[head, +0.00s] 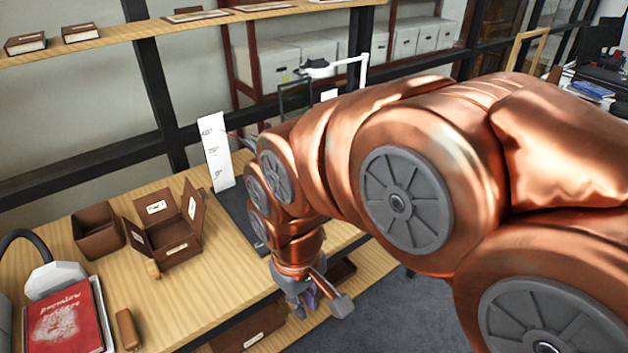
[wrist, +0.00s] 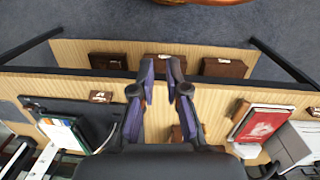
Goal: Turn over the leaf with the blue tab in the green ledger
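My gripper (head: 312,300) hangs past the front edge of the wooden table in the head view. In the wrist view my gripper (wrist: 162,70) shows two purple fingers with a gap between them and nothing held. A book with white pages and green edges (wrist: 62,131), which looks like the green ledger, lies at the left of the wrist view, apart from the fingers. I cannot make out a blue tab on it. In the head view my arm hides that part of the table.
A red book (head: 62,325) lies on the table (head: 190,297); it also shows in the wrist view (wrist: 262,125). An open brown box (head: 165,235) and a smaller brown box (head: 98,232) stand behind it. A white marked card (head: 216,150) stands upright. More boxes (wrist: 223,67) sit on a lower shelf.

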